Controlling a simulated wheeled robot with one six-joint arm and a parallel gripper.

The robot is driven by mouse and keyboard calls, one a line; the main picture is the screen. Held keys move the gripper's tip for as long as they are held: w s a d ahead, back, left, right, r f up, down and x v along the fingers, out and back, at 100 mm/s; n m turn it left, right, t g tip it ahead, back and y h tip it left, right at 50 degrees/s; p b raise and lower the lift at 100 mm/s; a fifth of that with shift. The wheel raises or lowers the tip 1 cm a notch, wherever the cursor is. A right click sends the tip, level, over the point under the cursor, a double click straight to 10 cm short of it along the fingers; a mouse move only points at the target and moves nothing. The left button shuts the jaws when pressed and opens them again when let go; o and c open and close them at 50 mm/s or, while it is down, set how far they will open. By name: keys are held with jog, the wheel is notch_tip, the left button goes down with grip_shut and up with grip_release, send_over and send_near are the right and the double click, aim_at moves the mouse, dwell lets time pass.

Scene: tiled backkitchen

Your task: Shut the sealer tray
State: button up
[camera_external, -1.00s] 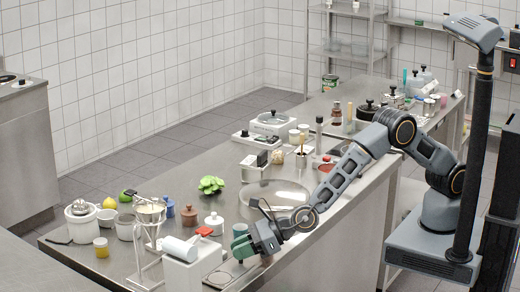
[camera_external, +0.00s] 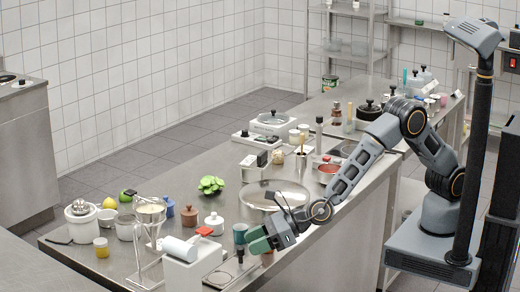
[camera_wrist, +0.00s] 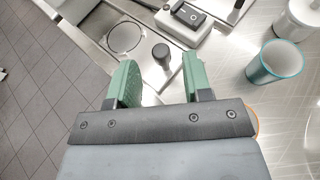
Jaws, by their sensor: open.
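The sealer (camera_external: 190,264) is a white machine with a red part on top, at the front of the counter. Its tray (camera_external: 219,278) sticks out on its right side and shows a round opening. In the wrist view the tray (camera_wrist: 104,36) is a flat metal plate with that opening. A dark round knob (camera_wrist: 161,52) stands by the tray, seen between my finger lines and beyond the tips. My gripper (camera_external: 258,241) is open and empty, with green fingers (camera_wrist: 160,76) apart. It does not appear to touch the knob.
A teal cup (camera_wrist: 272,64) stands close to the right of my fingers; it also shows behind them in the external view (camera_external: 240,232). A white lidded jar (camera_external: 214,224) and a wide round pan (camera_external: 273,196) stand farther back. The counter edge drops to the tiled floor (camera_wrist: 40,85).

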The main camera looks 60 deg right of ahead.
jog(key=b+v, duration=0.1)
jog(key=v, duration=0.8)
jog(key=shift+s+d, duration=0.15)
jog(key=shift+d, duration=0.05)
jog(key=shift+r, duration=0.1)
